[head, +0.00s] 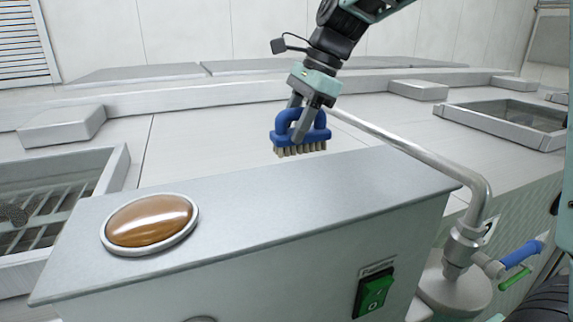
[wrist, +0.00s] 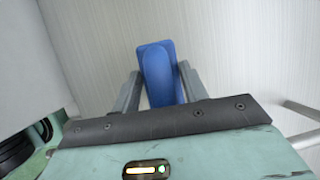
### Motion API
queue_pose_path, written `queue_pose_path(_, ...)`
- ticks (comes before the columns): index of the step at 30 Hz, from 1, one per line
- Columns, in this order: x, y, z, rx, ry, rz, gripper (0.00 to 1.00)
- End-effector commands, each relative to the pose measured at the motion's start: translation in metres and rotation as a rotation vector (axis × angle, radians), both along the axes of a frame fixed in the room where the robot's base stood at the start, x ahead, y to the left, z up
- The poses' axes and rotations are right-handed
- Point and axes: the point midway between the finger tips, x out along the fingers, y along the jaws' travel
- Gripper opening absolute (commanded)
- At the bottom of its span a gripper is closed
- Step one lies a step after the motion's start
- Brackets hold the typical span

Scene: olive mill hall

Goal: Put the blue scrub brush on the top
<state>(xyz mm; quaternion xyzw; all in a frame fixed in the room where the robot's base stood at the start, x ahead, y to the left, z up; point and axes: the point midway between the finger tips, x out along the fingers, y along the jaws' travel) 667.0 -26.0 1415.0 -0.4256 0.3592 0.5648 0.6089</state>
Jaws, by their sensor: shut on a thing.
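The blue scrub brush (head: 286,129) has a loop handle and pale bristles pointing down. My gripper (head: 298,128) is shut on its handle and holds it over the far side of the grey metal top (head: 270,205) of a box-shaped housing. In the head view the bristles appear above the top's back edge; whether they are over it or behind it, I cannot tell. In the wrist view the brush (wrist: 160,75) sits between the two fingers of my gripper (wrist: 158,90).
An amber dome (head: 150,221) in a pale ring is set in the left of the top. A green switch (head: 373,292) is on the front. A metal pipe (head: 410,147) runs along the right to a blue-handled valve (head: 522,254). The middle of the top is clear.

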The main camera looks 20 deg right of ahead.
Motion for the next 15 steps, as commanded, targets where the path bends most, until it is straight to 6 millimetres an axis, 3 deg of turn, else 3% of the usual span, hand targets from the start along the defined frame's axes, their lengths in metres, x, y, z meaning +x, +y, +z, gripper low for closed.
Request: queue_pose_path(15,0.000,0.000,-0.065,0.000,0.003,-0.001,0.19)
